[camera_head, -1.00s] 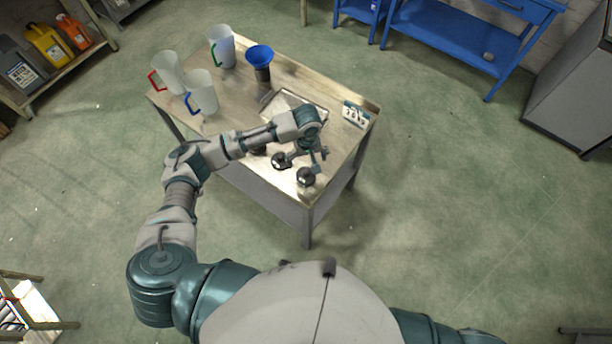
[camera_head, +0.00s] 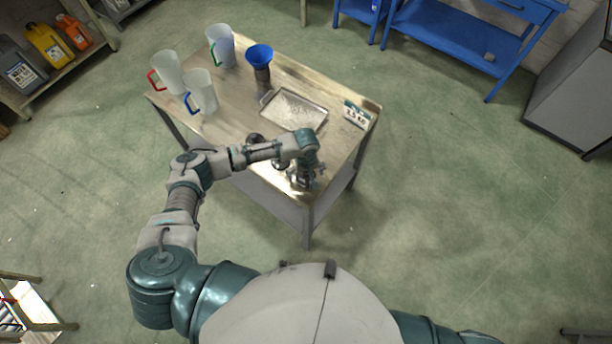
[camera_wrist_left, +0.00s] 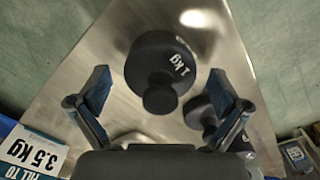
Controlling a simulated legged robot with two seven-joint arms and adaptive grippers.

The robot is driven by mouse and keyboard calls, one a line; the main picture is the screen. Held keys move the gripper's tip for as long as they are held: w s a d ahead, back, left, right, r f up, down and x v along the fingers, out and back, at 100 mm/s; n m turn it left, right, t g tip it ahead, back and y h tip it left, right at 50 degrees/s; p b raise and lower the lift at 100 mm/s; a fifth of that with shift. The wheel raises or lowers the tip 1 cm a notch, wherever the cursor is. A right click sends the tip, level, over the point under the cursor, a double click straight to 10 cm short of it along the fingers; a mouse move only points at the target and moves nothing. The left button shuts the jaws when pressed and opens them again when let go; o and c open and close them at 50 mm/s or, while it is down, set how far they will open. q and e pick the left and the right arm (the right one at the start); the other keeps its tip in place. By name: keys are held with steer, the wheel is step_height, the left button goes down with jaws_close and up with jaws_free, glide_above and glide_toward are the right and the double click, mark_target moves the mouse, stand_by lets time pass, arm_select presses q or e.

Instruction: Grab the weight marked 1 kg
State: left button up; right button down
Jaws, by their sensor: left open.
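The dark round weight marked 1 kg (camera_wrist_left: 160,62) stands on the table, its knob towards the camera in the left wrist view. My left gripper (camera_wrist_left: 158,80) is open above it, one finger on each side and a visible gap to both. A second dark weight (camera_wrist_left: 200,112) is partly behind the right-hand finger. In the head view my left gripper (camera_head: 303,186) is over the table's near corner and hides the 1 kg weight. Another dark weight (camera_head: 255,138) shows behind my forearm. My right gripper is not in view.
The table (camera_head: 235,108) also bears a metal tray (camera_head: 292,111), a blue funnel (camera_head: 259,55), three jugs (camera_head: 202,92) and a 3.5 kg sign (camera_head: 356,114), which shows too in the left wrist view (camera_wrist_left: 34,150). Open floor lies right of the table.

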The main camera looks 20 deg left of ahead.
arm_select(q)
steer(key=c, duration=1.9)
steer(key=shift+o, duration=0.2)
steer(key=shift+r, duration=0.1)
steer(key=shift+w+r, duration=0.1)
